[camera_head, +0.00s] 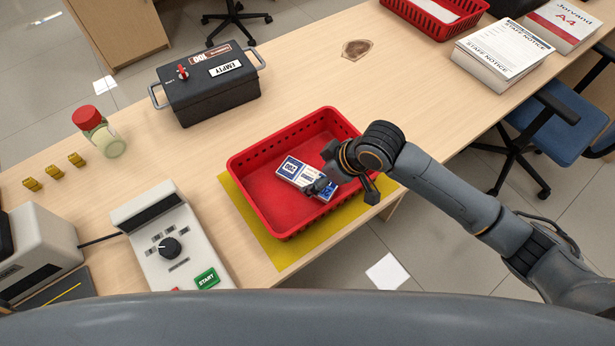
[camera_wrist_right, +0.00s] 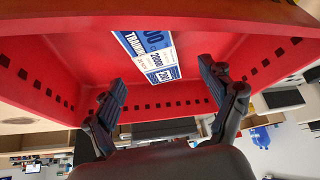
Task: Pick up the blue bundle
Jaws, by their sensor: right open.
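The blue bundle (camera_head: 290,169), banknotes with blue and white print, lies on the floor of the red basket (camera_head: 262,225). In the right wrist view the bundle (camera_wrist_right: 150,55) shows ahead of the fingertips, inside the basket (camera_wrist_right: 60,50). My right gripper (camera_head: 328,182) is above the right part of the bundle in the head view and hides some of it. In the right wrist view the gripper (camera_wrist_right: 165,85) has its two fingers spread with nothing between them. I cannot tell how far the fingertips are from the bundle. My left gripper is not in view.
The basket stands on a yellow mat (camera_head: 268,245). A black box (camera_head: 207,90) stands behind it, a machine with a dial (camera_head: 165,245) to the left. A red-capped jar (camera_head: 103,138) is further left. Paper stacks (camera_head: 500,55) lie at the back right.

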